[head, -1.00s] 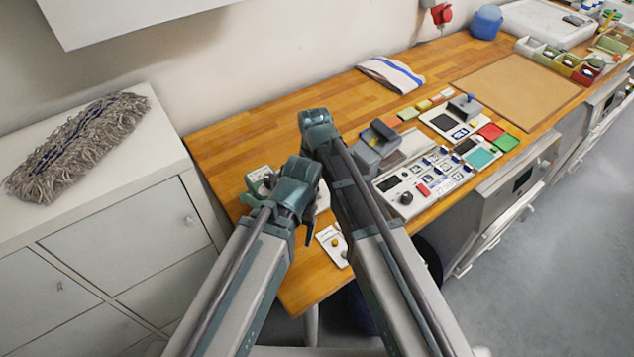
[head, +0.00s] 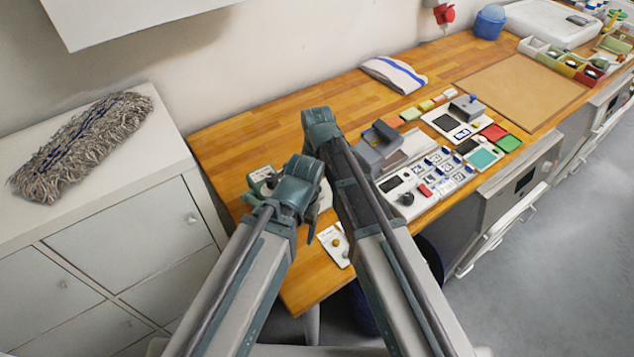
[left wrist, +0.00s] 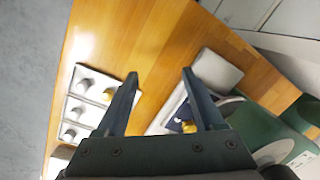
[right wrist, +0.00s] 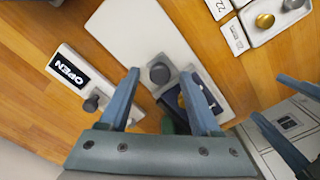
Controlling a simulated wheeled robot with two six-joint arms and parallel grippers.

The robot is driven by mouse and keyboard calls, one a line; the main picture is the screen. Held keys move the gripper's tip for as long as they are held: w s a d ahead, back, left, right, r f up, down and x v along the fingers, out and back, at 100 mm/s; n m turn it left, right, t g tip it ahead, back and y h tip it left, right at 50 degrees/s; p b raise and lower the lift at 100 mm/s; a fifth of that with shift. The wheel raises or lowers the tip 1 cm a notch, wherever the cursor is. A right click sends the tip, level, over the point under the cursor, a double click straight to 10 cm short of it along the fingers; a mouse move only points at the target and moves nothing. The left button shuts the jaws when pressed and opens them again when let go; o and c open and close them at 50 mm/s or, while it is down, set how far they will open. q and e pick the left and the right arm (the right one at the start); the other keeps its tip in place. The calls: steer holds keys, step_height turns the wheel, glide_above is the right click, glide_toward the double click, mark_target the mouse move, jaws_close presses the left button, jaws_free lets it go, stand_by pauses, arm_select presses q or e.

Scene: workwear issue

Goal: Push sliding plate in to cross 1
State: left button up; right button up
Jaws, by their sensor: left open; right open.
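In the right wrist view a long white board (right wrist: 130,35) lies on the bench with a round grey knob (right wrist: 159,72). A dark blue plate (right wrist: 172,99) with white marks shows at its lower end, partly behind my right gripper (right wrist: 160,74). My right gripper is open and empty over the board. In the left wrist view my left gripper (left wrist: 160,72) is open and empty. A white panel with a dark blue piece (left wrist: 177,117) and a gold knob (left wrist: 189,126) lies by its right finger. I cannot tell which is the sliding plate; no cross 1 is readable.
A small white plate marked OPEN (right wrist: 69,71) lies left of the board. A panel with several knobs (left wrist: 72,110) is at the left in the left wrist view. A green round object (left wrist: 250,125) stands at right. The brown mat (head: 520,90) is clear.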

step_height(320, 180, up, 13)
steer(key=p, duration=1.2)
steer(key=shift+r+p, duration=0.15)
steer(key=shift+p, duration=0.25)
